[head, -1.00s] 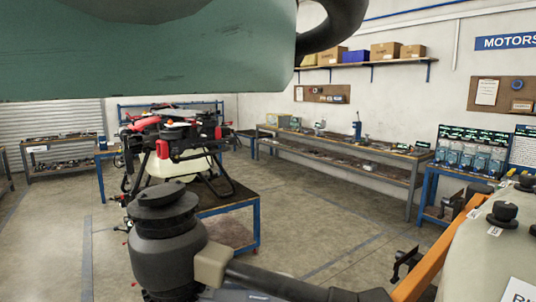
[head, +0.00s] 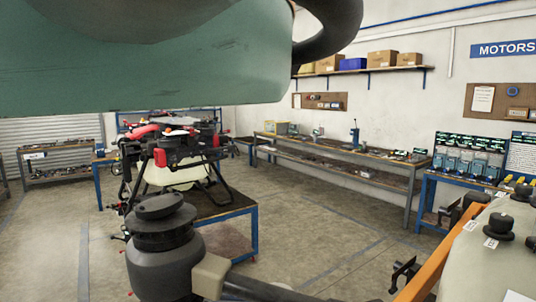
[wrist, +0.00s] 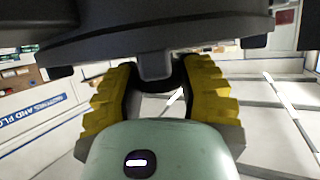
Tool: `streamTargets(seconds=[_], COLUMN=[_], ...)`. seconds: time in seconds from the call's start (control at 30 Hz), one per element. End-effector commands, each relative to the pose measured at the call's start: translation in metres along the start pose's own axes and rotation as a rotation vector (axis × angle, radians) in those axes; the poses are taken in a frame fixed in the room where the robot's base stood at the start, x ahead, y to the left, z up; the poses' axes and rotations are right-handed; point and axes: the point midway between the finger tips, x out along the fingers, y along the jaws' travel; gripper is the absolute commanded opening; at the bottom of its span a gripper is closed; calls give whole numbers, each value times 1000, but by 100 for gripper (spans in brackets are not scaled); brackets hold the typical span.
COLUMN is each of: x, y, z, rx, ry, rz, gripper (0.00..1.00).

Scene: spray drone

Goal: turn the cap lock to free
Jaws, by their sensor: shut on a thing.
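In the wrist view my gripper (wrist: 163,63) has two ribbed yellow fingers, shut on a dark grey tab (wrist: 155,66). The tab projects from a wide dark body (wrist: 150,32) across the top of the view. I take the tab for the cap lock, but its markings and lock position do not show. A green housing with a white light covers the lower part of the wrist view. My gripper is not seen in the head view, where a large green shape fills the upper left.
In the head view a dark pod (head: 165,262) with a black tube stands close in front. A pale tank (head: 500,262) with black knobs is at right. A drone (head: 180,150) sits on a blue-framed bench (head: 230,216) behind. Open floor (head: 320,225) lies in the middle.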

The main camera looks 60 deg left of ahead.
Motion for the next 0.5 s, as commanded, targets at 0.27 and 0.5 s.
streamTargets(seconds=[0.27, 0.5], x=[3, 3], y=[0, -1], z=[0, 1], rx=[-26, -40], ry=[-4, -5], rz=[-65, -102], gripper=[4, 4])
